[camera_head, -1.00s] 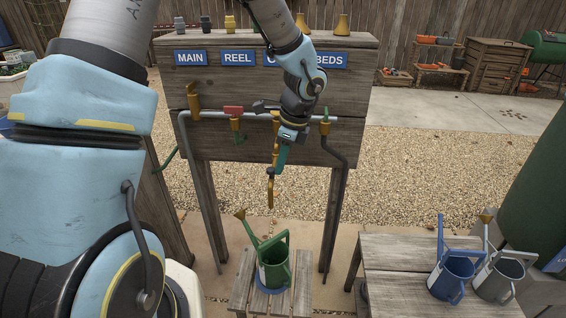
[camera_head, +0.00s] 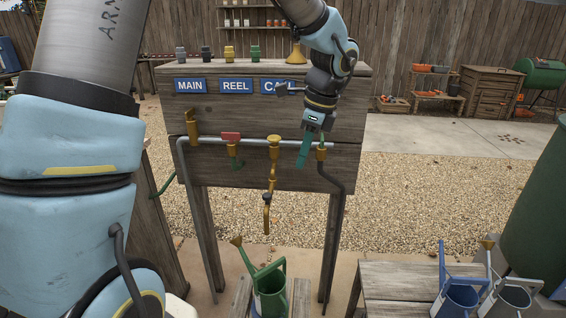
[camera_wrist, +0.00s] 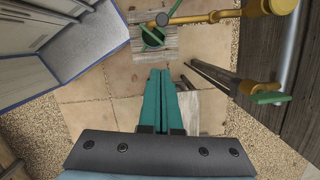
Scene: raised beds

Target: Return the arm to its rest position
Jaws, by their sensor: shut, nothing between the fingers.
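My gripper (camera_head: 304,152) is in front of the wooden board (camera_head: 264,101), right of the middle brass tap. Its teal fingers point down and are shut with nothing between them. In the wrist view the two teal fingers of my gripper (camera_wrist: 165,90) lie side by side, above the paving and apart from other things. My arm (camera_head: 330,62) reaches in from the top and covers part of the blue signs.
A pipe (camera_head: 208,140) with several taps runs along the board. The middle tap (camera_head: 272,165) hangs lowest. A green watering can (camera_head: 270,288) stands below on a stool.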

